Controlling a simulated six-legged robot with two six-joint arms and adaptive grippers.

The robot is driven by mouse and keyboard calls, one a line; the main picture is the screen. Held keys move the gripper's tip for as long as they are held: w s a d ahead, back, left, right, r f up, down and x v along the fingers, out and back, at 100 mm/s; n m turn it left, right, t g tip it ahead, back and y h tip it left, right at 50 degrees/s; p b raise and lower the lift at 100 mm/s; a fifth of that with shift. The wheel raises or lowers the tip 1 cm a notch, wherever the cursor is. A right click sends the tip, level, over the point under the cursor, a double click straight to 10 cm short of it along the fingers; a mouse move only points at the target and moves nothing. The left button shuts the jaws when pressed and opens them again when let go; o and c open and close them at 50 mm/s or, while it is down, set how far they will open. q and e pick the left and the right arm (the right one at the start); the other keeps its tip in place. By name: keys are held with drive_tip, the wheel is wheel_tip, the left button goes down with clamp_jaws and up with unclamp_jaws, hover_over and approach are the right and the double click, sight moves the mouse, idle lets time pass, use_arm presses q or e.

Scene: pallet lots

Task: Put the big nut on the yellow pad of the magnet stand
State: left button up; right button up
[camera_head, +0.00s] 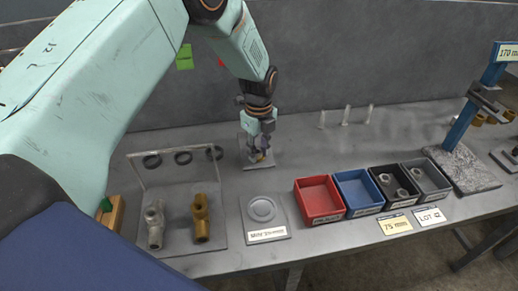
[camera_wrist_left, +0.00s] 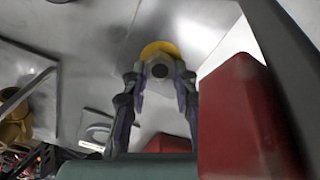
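The big nut (camera_wrist_left: 160,72) is a grey hex nut with a dark hole. In the left wrist view it sits between the fingertips of my left gripper (camera_wrist_left: 161,82), which appear to touch its sides. The round yellow pad (camera_wrist_left: 154,47) shows behind the nut, partly covered by it; I cannot tell whether the two touch. In the head view my left gripper (camera_head: 260,155) points down over the grey plate (camera_head: 246,159) of the magnet stand and hides most of the stand. My right gripper is in neither view.
A red block-like shape (camera_wrist_left: 240,120) is close beside the right finger. In front are a disc plate (camera_head: 262,211) and a tray (camera_head: 183,188) with fittings. Red (camera_head: 319,197), blue (camera_head: 358,189), black and grey bins stand to the right. Small pegs (camera_head: 346,115) stand behind.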

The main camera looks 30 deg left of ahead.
sight(259, 153)
use_arm(q)
drive_tip(key=shift+o, duration=2)
drive_tip(key=shift+w+f, duration=0.1)
drive_tip(key=shift+r, duration=0.3)
wheel_tip(259, 153, up, 12)
drive_tip(key=p, duration=0.1)
drive_tip(key=shift+p, duration=0.3)
